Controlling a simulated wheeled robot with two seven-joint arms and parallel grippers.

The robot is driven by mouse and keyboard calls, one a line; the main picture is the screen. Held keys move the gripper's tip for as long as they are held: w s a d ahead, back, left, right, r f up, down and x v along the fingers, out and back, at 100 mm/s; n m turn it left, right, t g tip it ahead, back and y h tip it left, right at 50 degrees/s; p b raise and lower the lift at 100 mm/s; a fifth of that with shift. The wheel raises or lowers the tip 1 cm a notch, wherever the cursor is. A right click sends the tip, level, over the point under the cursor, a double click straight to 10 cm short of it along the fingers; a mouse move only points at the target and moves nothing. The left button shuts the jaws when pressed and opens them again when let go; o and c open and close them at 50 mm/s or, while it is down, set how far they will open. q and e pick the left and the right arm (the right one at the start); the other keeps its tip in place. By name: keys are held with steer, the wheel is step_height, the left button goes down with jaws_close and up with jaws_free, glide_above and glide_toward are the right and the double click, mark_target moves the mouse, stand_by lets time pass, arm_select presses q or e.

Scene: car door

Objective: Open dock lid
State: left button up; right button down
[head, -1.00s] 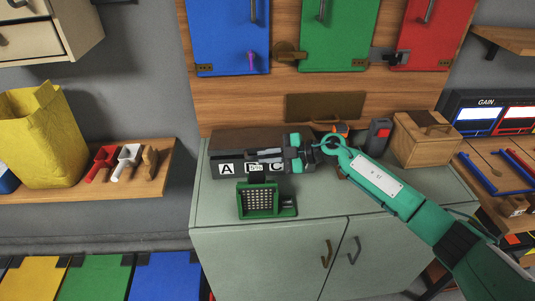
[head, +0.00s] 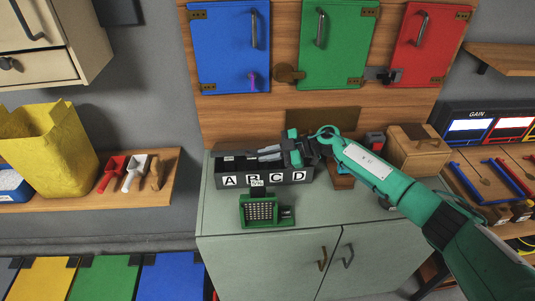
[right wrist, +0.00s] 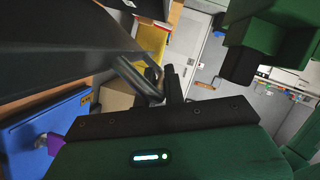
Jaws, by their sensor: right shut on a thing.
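The dock is a dark box with white labels A, B, C and D (head: 263,180) on its front, on the cabinet top. Its dark upper side (head: 238,161) is partly covered by my right gripper (head: 263,153), which reaches in from the right. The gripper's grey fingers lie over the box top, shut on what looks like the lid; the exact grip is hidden. In the right wrist view the gripper's fingers (right wrist: 150,78) are beside a large dark panel (right wrist: 60,45), which may be the lid; its angle is unclear. My left gripper is not in view.
A green grid device (head: 262,211) stands in front of the dock on the cabinet (head: 225,222). A wooden box (head: 418,150) and a grey-red item (head: 374,142) stand right of it. Blue (head: 228,45), green (head: 335,50) and red (head: 425,45) doors hang above.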

steer(key=shift+w+r+m+p, duration=0.45)
steer(key=shift+r+p, duration=0.25)
steer(key=shift+r, duration=0.1)
steer(key=c, duration=1.5)
jaws_free()
steer(key=shift+d, duration=0.15)
steer(key=shift+g, duration=0.3)
steer(key=b+v, duration=0.3)
steer(key=v, duration=1)
steer(key=shift+s+d+r, duration=0.1)
steer(key=shift+s+d, duration=0.05)
steer(key=shift+d, duration=0.1)
steer(key=shift+a, duration=0.1)
